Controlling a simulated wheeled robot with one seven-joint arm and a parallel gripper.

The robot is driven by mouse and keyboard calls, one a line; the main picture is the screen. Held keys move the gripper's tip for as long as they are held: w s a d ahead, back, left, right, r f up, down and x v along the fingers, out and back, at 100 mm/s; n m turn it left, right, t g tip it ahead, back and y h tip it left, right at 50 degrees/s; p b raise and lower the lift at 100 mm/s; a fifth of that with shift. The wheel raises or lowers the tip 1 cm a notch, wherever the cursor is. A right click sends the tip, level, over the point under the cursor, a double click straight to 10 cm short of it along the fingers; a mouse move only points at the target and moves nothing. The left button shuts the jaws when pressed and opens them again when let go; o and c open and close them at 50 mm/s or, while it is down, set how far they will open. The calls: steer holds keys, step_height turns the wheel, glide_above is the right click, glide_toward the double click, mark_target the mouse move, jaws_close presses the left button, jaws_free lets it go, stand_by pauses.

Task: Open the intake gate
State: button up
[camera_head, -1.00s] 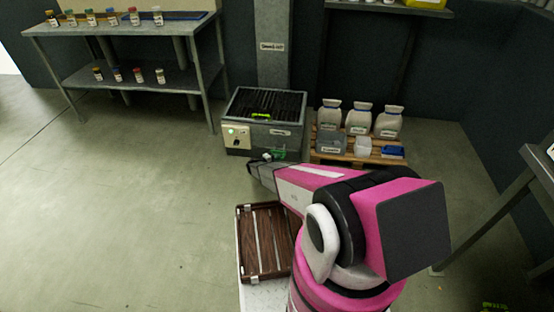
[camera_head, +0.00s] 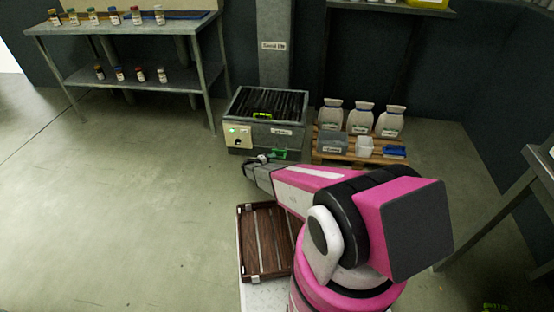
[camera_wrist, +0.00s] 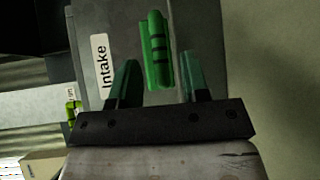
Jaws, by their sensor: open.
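The grey box machine (camera_head: 262,128) stands on the floor with a dark slatted top. A green handle (camera_head: 281,155) is low on its front. In the wrist view a green ribbed handle (camera_wrist: 157,50) stands out from a grey panel (camera_wrist: 195,30) beside a white "Intake" label (camera_wrist: 101,61). My gripper (camera_wrist: 161,76) is open, with one green-tipped finger on each side of the handle's near end and visible gaps to it. In the head view my gripper (camera_head: 256,174) is at the machine's lower front, and its fingers are hard to make out.
A wooden pallet (camera_head: 362,158) with white jugs (camera_head: 361,118) and small bins stands right of the machine. A metal shelf table (camera_head: 125,75) with bottles is at the left. A brown slatted tray (camera_head: 262,240) lies in front. The floor at left is clear.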

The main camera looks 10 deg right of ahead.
steer(key=f+v, duration=0.1)
steer(key=v, duration=0.5)
steer(key=shift+a+r, duration=0.25)
steer(key=shift+r, duration=0.25)
steer(key=shift+s, duration=0.15)
steer(key=s+d+r+m+g+y, duration=0.1)
steer(key=s+d+r+g+y, duration=0.1)
steer(key=s+d+r, duration=0.4)
steer(key=s+d+r+m+g+y, duration=0.1)
steer(key=s+r+m+g, duration=0.2)
steer(key=r, duration=0.5)
steer(key=s+d+r+g+y, duration=0.2)
steer(key=s+d+r, duration=0.2)
steer(key=s+r, duration=0.25)
steer(key=s+a+r+m+y, duration=0.1)
steer(key=s+r+m+y, duration=0.1)
steer(key=s+r+y, duration=0.7)
steer(key=s+r, duration=0.8)
steer(key=r, duration=0.3)
steer(key=shift+a+r+m+y, duration=0.2)
steer(key=shift+r+m+y, duration=0.05)
steer(key=shift+m+y, duration=0.15)
